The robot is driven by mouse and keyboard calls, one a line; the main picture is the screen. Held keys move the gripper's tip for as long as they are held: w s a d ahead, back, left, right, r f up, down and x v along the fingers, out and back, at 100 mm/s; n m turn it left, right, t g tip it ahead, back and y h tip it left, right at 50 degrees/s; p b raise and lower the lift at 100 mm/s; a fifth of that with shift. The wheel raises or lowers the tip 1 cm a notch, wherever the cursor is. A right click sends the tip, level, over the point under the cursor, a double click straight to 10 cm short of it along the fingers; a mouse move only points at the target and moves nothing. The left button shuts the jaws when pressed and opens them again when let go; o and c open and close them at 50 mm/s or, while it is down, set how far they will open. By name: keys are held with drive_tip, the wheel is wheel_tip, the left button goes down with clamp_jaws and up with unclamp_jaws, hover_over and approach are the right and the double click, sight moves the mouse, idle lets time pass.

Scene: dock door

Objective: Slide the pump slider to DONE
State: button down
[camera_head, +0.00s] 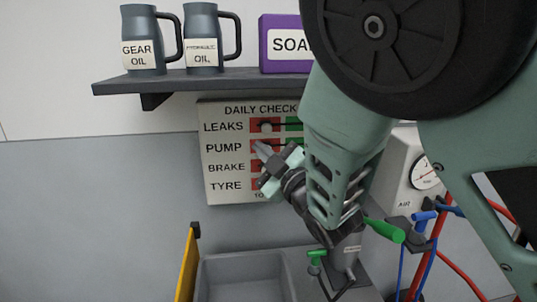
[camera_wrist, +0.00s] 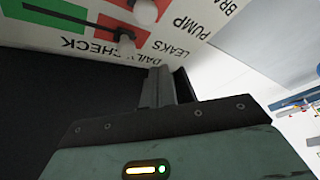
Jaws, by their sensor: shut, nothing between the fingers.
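The white DAILY CHECK board (camera_head: 228,160) hangs on the wall under the shelf. Its rows read LEAKS, PUMP, BRAKE and TYRE, with red and green fields. In the wrist view the board is upside down. There the pump knob (camera_wrist: 145,12) stands at the red field, near the PUMP label. The leaks knob (camera_wrist: 127,42) is below it; in the head view it sits on red. My gripper (camera_head: 261,149) is shut and empty in front of the PUMP row, hiding that knob in the head view. In the wrist view its fingers (camera_wrist: 160,76) appear below the knobs, with no clear contact.
A dark shelf (camera_head: 180,82) above the board holds two oil jugs (camera_head: 203,55) and a purple SOAP box (camera_head: 275,60). Below are a grey basin (camera_head: 240,262) and a yellow panel (camera_head: 187,265). An air gauge box (camera_head: 400,172) and hoses stand right.

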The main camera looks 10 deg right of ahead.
drive_tip(key=w, duration=0.1)
drive_tip(key=w+f+p, duration=0.1)
drive_tip(key=w, duration=0.1)
drive_tip(key=w+d+f+p, duration=0.1)
drive_tip(key=shift+w, duration=0.2)
idle(0.4)
